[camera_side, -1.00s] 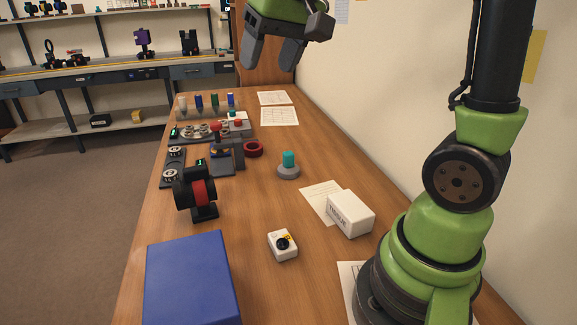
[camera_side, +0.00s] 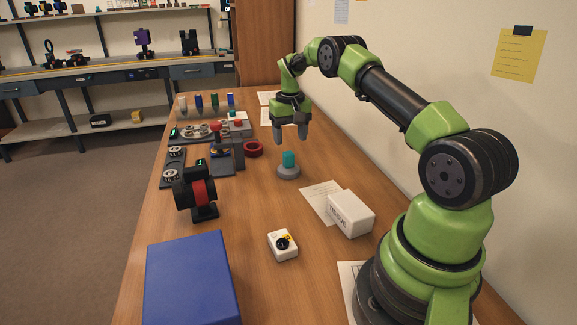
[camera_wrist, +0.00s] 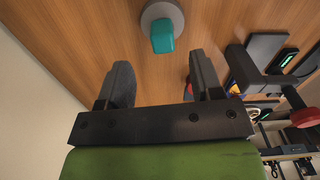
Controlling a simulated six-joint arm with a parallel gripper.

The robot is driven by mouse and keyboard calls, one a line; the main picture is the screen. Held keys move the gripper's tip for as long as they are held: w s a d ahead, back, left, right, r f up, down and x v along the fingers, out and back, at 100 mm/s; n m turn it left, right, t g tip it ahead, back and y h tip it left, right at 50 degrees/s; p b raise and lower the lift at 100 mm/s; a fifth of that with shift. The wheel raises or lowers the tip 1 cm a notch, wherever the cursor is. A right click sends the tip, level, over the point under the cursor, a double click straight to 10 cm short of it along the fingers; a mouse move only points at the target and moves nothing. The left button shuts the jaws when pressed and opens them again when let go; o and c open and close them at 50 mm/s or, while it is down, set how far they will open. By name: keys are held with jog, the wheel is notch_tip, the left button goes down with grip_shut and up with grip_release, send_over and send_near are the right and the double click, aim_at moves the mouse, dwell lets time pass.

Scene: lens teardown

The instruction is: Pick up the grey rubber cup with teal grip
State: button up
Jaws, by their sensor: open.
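The grey rubber cup (camera_side: 288,173) stands on the wooden table with its teal grip (camera_side: 289,158) pointing up. In the wrist view the grey cup (camera_wrist: 150,14) and its teal grip (camera_wrist: 162,38) show at the top, ahead of the fingertips. My gripper (camera_side: 291,141) is open and empty, with its fingers pointing down. It hangs above the table, close to the cup and apparently higher than the grip. In the wrist view my gripper (camera_wrist: 159,72) has its two fingers wide apart, with only table between them.
A dark red ring (camera_side: 253,149) and a device with a red knob (camera_side: 215,127) stand left of the cup. A black and red device (camera_side: 199,192), a blue box (camera_side: 190,281), a white dial box (camera_side: 283,245) and a tissue box (camera_side: 350,213) are nearer. Table around the cup is clear.

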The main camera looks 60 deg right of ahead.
aim_at(289, 153)
jog(key=f, duration=0.7)
jog(key=shift+w+f, duration=0.2)
jog(key=c, duration=1)
